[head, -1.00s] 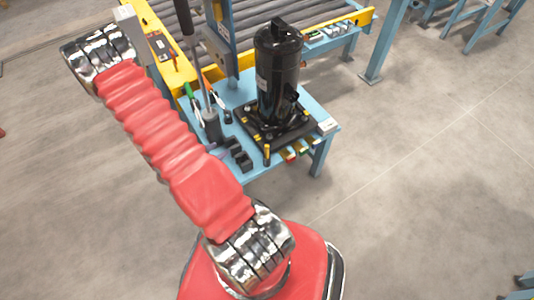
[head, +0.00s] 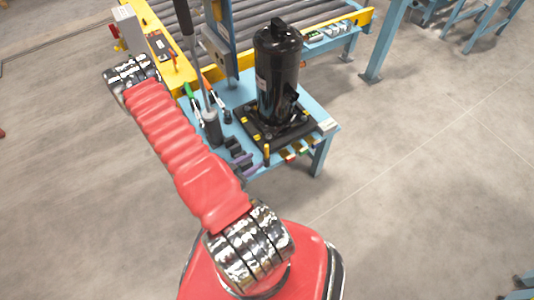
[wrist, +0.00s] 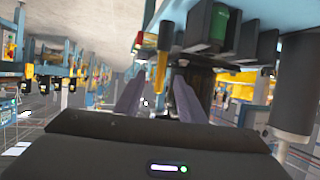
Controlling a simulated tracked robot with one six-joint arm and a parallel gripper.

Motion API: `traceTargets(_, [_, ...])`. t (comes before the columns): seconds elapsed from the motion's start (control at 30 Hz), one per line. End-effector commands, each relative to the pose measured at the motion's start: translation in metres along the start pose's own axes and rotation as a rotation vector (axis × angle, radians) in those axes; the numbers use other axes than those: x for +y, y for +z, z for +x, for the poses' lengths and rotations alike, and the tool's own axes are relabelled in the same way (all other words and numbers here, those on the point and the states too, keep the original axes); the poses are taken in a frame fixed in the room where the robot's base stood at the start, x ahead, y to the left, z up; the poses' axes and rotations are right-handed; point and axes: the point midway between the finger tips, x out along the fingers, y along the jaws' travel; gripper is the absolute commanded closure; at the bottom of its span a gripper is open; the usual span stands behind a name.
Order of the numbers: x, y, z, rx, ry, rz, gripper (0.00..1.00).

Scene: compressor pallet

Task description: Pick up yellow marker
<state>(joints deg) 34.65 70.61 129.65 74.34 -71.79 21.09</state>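The yellow marker (head: 267,153) stands upright at the near edge of the blue table, in front of the black compressor's base. In the wrist view the yellow marker (wrist: 161,72) shows just beyond my fingertips, in line with the gap between them. My gripper (wrist: 157,88) is open, with its two greyish-purple fingers apart and nothing between them. In the head view my gripper (head: 252,163) is at the table's near edge, just left of the marker, its fingers pointing right toward it. Whether the fingers touch the marker cannot be told.
The tall black compressor (head: 277,75) stands on a dark base behind the marker. Red, green and yellow small items (head: 290,153) lie just right of it. A dark holder with tools (head: 211,128) stands to the left. Open floor lies right of the table.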

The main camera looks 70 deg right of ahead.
Motion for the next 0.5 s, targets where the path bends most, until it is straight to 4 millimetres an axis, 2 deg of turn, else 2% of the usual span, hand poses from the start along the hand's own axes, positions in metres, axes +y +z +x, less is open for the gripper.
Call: traceTargets(0.5, [0.001,0.0,0.053,0.0,0.003,0.001,0.64])
